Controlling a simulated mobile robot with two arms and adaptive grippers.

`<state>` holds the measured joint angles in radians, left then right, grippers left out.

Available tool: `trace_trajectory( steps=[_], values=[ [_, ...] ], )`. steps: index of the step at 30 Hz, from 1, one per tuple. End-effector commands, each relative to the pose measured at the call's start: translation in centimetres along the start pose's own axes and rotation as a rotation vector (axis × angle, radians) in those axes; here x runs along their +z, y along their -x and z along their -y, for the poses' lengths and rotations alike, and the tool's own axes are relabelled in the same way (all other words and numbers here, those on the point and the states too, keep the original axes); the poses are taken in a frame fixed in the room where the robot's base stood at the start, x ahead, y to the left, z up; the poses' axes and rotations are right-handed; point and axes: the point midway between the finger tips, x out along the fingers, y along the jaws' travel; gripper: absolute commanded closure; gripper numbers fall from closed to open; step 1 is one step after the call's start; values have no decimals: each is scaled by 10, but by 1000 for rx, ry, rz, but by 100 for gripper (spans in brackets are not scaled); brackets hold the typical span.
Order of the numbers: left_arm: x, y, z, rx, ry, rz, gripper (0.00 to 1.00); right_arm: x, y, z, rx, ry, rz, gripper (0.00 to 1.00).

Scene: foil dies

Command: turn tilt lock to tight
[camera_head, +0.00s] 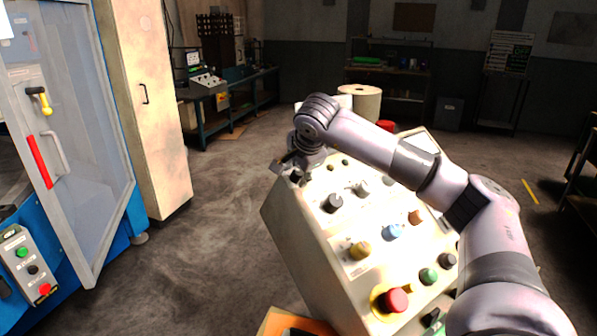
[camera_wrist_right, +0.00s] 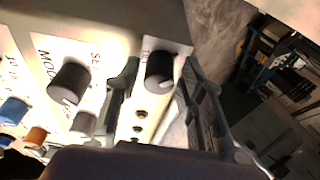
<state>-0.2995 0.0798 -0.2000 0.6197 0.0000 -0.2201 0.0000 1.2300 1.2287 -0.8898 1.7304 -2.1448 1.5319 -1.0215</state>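The sloped cream control console (camera_head: 285,225) stands in front of me with several knobs and buttons. My right gripper (camera_head: 289,168) is at its upper left corner. In the right wrist view the gripper (camera_wrist_right: 163,95) is open, with one finger on each side of a black knob (camera_wrist_right: 160,68). Gaps show between the knob and the fingers. The knob's label is not readable, so I cannot confirm that it is the tilt lock. Another black knob (camera_wrist_right: 70,83) sits beside it, outside the fingers, near partly readable "MODE" lettering. My left gripper is not in view.
The console also carries a yellow knob (camera_head: 359,250), a blue knob (camera_head: 393,231) and a red mushroom button (camera_head: 396,300). A blue machine with a clear door (camera_head: 75,130) and a beige cabinet (camera_head: 150,110) stand left. Open floor (camera_head: 215,220) lies between them and the console.

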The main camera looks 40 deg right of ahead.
Motion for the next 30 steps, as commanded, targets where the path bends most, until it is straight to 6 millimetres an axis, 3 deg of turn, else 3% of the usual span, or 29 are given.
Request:
trace_trajectory(
  steps=[14,30],
  values=[
    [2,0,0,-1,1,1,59,0,7,0,0,-1,0,56],
    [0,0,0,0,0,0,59,1,106,1,-2,0,1,56]
  ],
)
